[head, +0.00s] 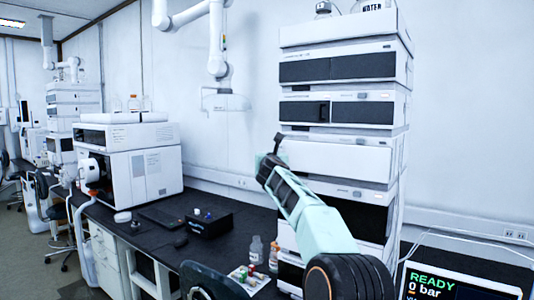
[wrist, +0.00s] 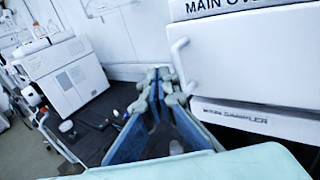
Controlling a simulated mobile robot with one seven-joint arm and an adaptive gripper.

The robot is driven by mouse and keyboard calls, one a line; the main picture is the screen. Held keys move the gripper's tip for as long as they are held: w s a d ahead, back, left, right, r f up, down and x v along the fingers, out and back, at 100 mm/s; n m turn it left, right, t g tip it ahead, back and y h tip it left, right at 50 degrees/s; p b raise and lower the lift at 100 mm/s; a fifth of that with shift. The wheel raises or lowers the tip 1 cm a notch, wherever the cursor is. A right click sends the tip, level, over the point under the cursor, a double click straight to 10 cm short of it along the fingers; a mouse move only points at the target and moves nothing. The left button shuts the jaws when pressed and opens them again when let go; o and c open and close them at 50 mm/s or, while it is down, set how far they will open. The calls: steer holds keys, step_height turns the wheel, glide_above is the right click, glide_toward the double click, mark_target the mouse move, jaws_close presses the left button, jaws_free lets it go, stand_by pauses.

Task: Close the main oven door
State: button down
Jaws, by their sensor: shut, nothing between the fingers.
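The main oven door (wrist: 245,65) is a white panel in the wrist view, under a label that reads "MAIN OV". Its white bar handle (wrist: 178,62) is on its left edge. In the head view the door (head: 345,158) is a plain white panel midway up the near stack. I cannot tell for certain how far it stands from its frame. In the head view my gripper (head: 272,155) is at the door's left side. Contact with the door cannot be made out.
The autosampler (wrist: 240,115) is just below the door. Other modules with dark fronts (head: 335,66) are above. A black bench (head: 165,225) holds bottles (head: 256,248), a black box (head: 208,223) and a white instrument (head: 130,155). Open air lies left of the stack.

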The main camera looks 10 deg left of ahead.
steer(key=shift+w+d+h+p, duration=0.1)
steer(key=shift+w+h+p, duration=0.4)
steer(key=shift+w+p, duration=0.15)
steer(key=shift+s+f, duration=0.1)
